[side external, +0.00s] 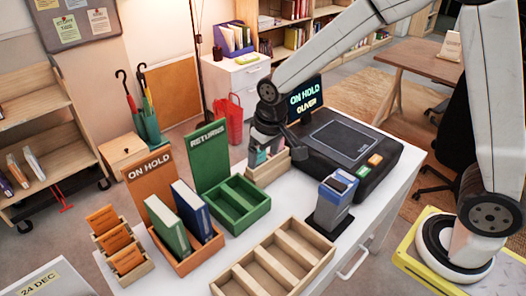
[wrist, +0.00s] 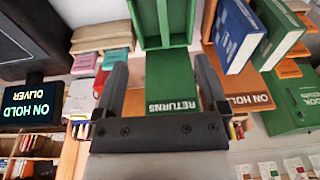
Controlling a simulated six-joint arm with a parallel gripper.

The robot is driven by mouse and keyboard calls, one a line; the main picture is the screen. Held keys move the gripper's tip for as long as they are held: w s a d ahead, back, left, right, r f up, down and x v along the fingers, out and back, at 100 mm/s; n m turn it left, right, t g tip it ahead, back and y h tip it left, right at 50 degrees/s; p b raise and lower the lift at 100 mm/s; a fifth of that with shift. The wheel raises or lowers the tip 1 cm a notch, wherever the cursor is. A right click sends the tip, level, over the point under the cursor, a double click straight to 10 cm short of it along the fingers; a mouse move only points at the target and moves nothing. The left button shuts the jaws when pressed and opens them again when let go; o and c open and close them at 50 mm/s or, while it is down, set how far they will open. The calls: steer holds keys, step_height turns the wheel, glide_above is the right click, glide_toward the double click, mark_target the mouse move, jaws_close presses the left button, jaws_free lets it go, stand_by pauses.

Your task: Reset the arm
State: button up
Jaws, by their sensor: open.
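My gripper (side external: 263,148) hangs over the far side of the white desk, by a small wooden tray (side external: 268,172) and left of the black desk machine. In the wrist view my gripper (wrist: 158,75) has its two dark fingers wide apart with nothing held between them. The green RETURNS panel (wrist: 172,80) shows behind that gap. Pink and teal book ends (wrist: 117,57) lie left of the fingers in the wrist view. The side view partly hides the fingertips.
The green RETURNS tray (side external: 231,213) looks empty. The orange ON HOLD tray (side external: 182,262) holds a green book (side external: 166,224) and a blue book (side external: 191,211). A blue-grey device (side external: 335,197), an empty wooden divided tray (side external: 272,262) and a lit ON HOLD OLIVER screen (side external: 305,97) stand nearby.

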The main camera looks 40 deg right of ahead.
steer(key=s+d+f, duration=0.1)
steer(key=s+d, duration=0.6)
steer(key=s, duration=0.6)
steer(key=shift+d+t, duration=0.2)
steer(key=shift+t, duration=0.2)
steer(key=shift+s, duration=0.1)
